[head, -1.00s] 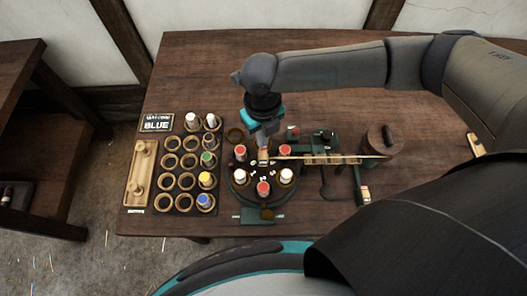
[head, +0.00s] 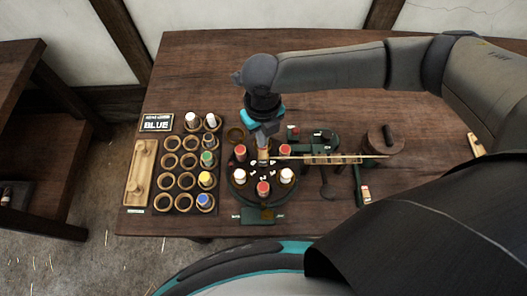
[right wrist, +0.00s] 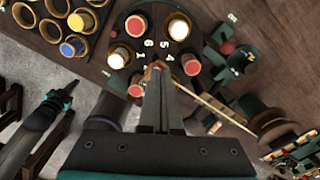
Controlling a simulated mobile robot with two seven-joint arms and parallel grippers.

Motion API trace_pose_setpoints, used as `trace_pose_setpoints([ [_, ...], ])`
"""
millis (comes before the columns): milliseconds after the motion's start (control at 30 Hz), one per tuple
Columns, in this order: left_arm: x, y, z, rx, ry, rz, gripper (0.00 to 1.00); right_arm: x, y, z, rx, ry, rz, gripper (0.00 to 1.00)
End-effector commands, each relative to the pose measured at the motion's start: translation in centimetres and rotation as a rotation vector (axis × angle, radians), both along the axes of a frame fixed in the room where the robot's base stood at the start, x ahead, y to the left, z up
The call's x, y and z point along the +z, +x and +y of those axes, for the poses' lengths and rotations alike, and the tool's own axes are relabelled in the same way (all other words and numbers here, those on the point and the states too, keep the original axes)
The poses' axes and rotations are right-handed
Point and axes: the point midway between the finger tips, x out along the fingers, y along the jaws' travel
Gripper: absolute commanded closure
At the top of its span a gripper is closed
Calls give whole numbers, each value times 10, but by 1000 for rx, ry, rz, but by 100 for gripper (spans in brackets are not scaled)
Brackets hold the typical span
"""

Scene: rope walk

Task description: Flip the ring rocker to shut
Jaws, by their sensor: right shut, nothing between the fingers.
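My right gripper (head: 263,148) points down over the back part of a round dark disc (head: 240,192). It is shut and empty, with its fingertips at a small tan piece in the middle. The right wrist view shows the closed fingers (right wrist: 158,75) in front of the numbered disc (right wrist: 122,62). Red-topped and white-topped bobbins stand around the disc. A dark green block (head: 257,217) lies at the disc's front edge. I cannot tell for sure which part is the ring rocker.
A rack of rings (head: 162,185) with several bobbins stands left of the disc, beside a wooden tray (head: 133,187) and a "BLUE" sign (head: 157,123). A thin pale bar (head: 335,158) runs right to a round wooden piece (head: 383,139). The table's back is clear.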

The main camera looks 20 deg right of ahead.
Motion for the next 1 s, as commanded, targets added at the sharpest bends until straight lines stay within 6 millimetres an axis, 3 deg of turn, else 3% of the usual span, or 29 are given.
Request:
trace_pose_setpoints([
  [800, -10, 0, 0, 0, 0, -1, 100, -18, -1, 0, 1, 0, 2, 100],
  [1000, -4, 0, 0, 0, 1, -1, 100, -12, -1, 0, 1, 0, 1, 100],
])
